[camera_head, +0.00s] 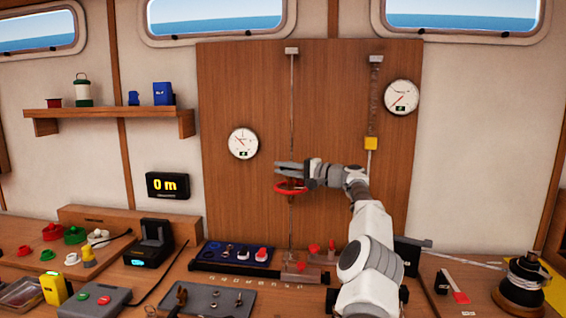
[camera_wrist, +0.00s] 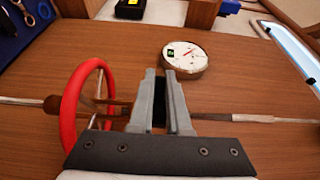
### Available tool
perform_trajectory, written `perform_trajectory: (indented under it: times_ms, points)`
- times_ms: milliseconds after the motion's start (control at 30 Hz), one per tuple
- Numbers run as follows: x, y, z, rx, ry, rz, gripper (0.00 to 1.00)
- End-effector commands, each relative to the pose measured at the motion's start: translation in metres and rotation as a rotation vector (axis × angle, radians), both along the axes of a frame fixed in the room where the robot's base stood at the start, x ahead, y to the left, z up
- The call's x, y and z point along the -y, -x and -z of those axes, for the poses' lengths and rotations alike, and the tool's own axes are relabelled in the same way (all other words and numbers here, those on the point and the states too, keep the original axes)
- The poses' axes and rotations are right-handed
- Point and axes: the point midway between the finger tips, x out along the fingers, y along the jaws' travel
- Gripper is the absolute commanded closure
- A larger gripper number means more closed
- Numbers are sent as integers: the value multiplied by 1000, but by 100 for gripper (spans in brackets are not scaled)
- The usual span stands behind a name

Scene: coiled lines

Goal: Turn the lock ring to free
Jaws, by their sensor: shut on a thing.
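A thin upright rod (camera_head: 292,105) runs down the wooden panel, with a red handwheel (camera_head: 292,189) around it. In the wrist view the rod (camera_wrist: 250,119) lies sideways and the red wheel (camera_wrist: 70,108) stands just left of my fingers. My gripper (camera_head: 284,168) reaches in from the right, just above the wheel. In the wrist view my gripper (camera_wrist: 160,78) is shut across the rod line, beside the wheel's brown hub (camera_wrist: 122,108). What it holds, apparently the lock ring, is mostly hidden between the fingers.
Round gauges hang left (camera_head: 243,143) and upper right (camera_head: 402,97) on the panel. A second line with a yellow block (camera_head: 371,143) hangs to the right, close to my arm. A blue tray (camera_head: 235,256) and small red-handled fittings (camera_head: 314,249) crowd the bench below.

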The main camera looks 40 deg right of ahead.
Motion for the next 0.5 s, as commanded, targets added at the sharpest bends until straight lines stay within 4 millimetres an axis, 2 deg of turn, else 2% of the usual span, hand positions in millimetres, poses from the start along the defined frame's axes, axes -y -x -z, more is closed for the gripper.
perform_trajectory:
  times_ms: [467,500]
  points:
    - [-2,-1,0,1,0,-11,100]
    - [-2,-1,0,1,0,-11,83]
